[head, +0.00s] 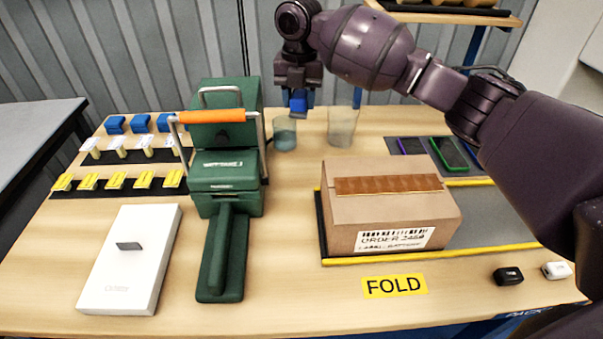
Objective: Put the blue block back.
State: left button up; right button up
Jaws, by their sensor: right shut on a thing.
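My right gripper (298,88) is shut on a blue block (298,101), fingers pointing down, at the back middle of the table. The block shows below the fingers, just above or behind the rim of a bluish clear cup (284,134); I cannot tell the exact gap. Several other blue blocks (115,125) stand in a row at the back left, the rightmost partly hidden by the green machine. My left gripper is not in view.
A green machine (225,170) with an orange-handled bar stands between the block row and the cups. A second clear cup (342,128), a closed carton (385,205), a white box (130,260), white pieces (135,148) and yellow pieces (118,180) occupy the table (290,290).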

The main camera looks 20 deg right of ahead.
jog(key=shift+s+d+n, duration=0.1)
jog(key=shift+s+n, duration=0.15)
jog(key=shift+n, duration=0.65)
jog(key=shift+f, duration=0.2)
jog(key=b, duration=0.2)
send_near(301, 178)
jog(key=shift+f, duration=0.75)
notch_tip(301, 178, down, 5)
jog(key=shift+r+b, duration=0.15)
jog(key=shift+b, duration=0.45)
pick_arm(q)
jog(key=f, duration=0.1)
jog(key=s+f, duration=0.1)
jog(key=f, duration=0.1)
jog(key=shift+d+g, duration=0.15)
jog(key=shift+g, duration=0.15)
pick_arm(e)
jog(key=shift+r, duration=0.1)
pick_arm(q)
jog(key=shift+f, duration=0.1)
